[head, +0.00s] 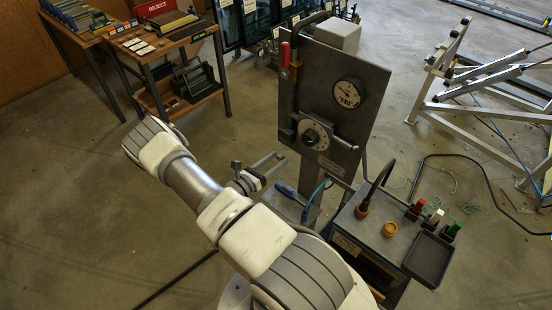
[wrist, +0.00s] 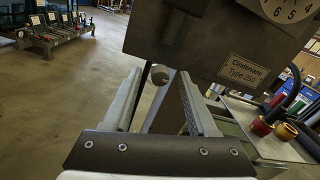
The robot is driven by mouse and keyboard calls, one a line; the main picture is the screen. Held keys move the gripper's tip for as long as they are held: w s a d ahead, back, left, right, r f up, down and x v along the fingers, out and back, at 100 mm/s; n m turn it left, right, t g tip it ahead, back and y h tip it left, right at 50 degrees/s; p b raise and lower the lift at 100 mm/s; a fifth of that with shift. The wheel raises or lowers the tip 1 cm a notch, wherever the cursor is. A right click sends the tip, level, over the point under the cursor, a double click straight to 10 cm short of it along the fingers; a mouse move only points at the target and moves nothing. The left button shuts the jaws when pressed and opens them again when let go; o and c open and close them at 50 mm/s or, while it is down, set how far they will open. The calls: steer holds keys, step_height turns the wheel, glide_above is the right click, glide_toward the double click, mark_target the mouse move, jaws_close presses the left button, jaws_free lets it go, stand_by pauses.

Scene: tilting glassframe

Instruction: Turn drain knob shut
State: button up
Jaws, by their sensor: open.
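A grey panel (head: 333,105) stands on a post, with a dial and a gauge; it fills the upper right of the wrist view (wrist: 205,40). A small pale round knob (wrist: 160,75), which looks like the drain knob, shows just below the panel's lower edge. I cannot make it out in the head view. My gripper (head: 280,157) is open at the panel's lower left. In the wrist view its fingers (wrist: 158,88) stand on either side of the knob's outline. I see no contact, and cannot tell how far beyond the fingertips the knob sits.
A workbox (head: 372,235) with a black tray (head: 429,258) and coloured connectors stands right of the post. A blue-handled tool (head: 287,190) lies below the panel. A red-handled lever (head: 285,55) is on the panel's left edge. Open floor lies to the left.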

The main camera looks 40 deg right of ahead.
steer(key=shift+d, duration=0.25)
jaws_close()
